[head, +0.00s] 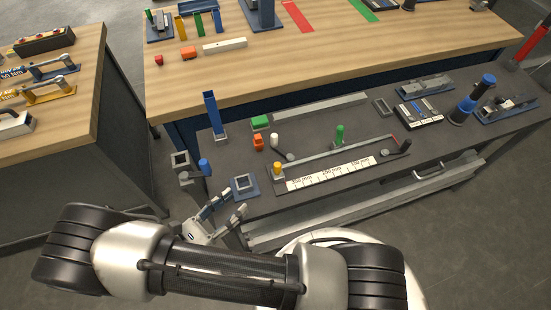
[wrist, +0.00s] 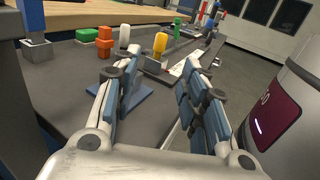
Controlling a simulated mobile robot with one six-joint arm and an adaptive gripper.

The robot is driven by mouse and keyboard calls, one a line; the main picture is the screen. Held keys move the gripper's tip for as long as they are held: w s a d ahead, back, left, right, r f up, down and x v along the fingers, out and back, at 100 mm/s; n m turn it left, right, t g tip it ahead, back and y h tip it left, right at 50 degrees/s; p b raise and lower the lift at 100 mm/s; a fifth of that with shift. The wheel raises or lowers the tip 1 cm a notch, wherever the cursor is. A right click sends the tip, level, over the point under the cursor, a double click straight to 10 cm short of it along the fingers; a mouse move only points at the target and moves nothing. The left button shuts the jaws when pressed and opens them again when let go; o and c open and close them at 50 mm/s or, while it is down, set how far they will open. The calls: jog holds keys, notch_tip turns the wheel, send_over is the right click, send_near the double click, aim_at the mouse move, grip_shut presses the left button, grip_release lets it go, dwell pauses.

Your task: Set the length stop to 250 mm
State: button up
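The length stop is a metal rail with a white printed scale (head: 330,172) along its front edge, on the dark bench. The scale has several mm labels, too small to read surely. A yellow knob (head: 277,168) stands at the rail's left end; it also shows in the wrist view (wrist: 160,43). A green knob (head: 340,134) stands upright behind the rail's middle and shows farther off in the wrist view (wrist: 177,27). My gripper (head: 233,203) is open and empty, left of the rail and apart from the yellow knob. In the wrist view its fingers (wrist: 162,78) are spread apart.
A blue square fixture (head: 245,187) lies close to my gripper. Orange blocks (head: 258,143) and a white knob (head: 274,140) stand behind the rail's left end. A blue upright holder (head: 212,115) stands at the back left. A black-knobbed lever (head: 405,147) is at the right.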

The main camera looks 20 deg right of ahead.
aim_at(275, 169)
jog(key=b+x, duration=0.2)
jog(key=x, duration=1.5)
jog(key=shift+s+d, duration=0.1)
jog(key=shift+c, duration=0.5)
grip_shut()
